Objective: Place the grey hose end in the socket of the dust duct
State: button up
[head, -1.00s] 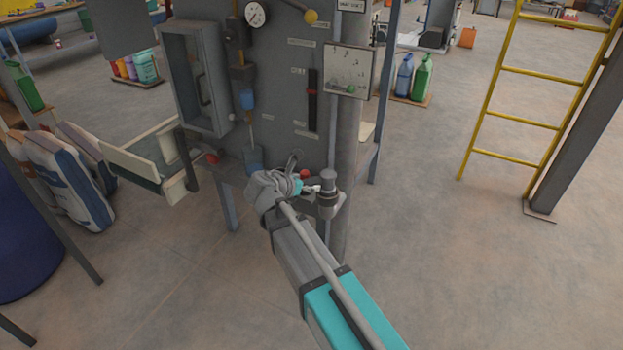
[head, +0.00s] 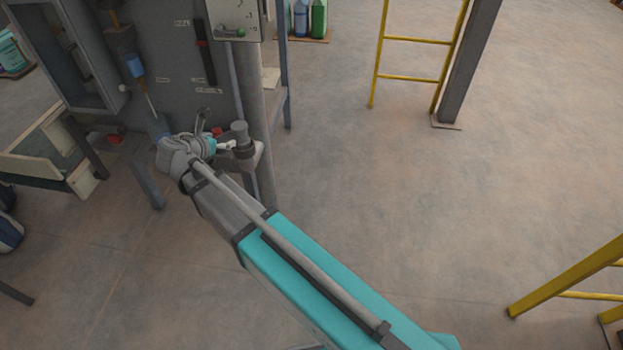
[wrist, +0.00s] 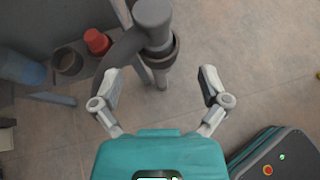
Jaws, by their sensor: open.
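A grey capped cylinder, which looks like the hose end (wrist: 153,17), stands upright in a dark ring (wrist: 162,48) in the wrist view. In the head view the same cylinder (head: 239,130) is beside the machine's round post. My gripper (wrist: 160,76) is open and empty, its two fingers apart. The cylinder lies ahead of the fingertips, roughly in line with the gap. In the head view my gripper (head: 224,146) is just left of it. A curved dark grey pipe or hose (wrist: 116,58) runs beside the cylinder. A small open dark ring (wrist: 68,61), possibly the duct socket, is to the left.
A red cap (wrist: 97,41) is between the small ring and the cylinder. A blue part (wrist: 20,68) is at the far left. The grey machine panel (head: 165,50) stands behind my gripper. Floor to the right is clear up to yellow ladders (head: 412,66).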

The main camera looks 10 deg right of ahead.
jog(key=s+d+f+m+g+y, duration=0.2)
jog(key=s+d+m, duration=0.3)
jog(key=d+m, duration=0.4)
jog(key=s+d+f+m+g+y, duration=0.2)
jog(key=s+d+f+m+g, duration=0.2)
jog(key=d+m, duration=0.5)
jog(key=s+d+f+m+g+y, duration=0.2)
jog(key=s+d+f+m+g, duration=0.1)
jog(key=s+d+m, duration=0.4)
jog(key=d+m+g, duration=0.1)
jog(key=d+m, duration=0.2)
jog(key=m, duration=0.1)
jog(key=shift+s+f+y, duration=0.3)
jog(key=shift+s+f, duration=0.05)
jog(key=shift+s, duration=0.05)
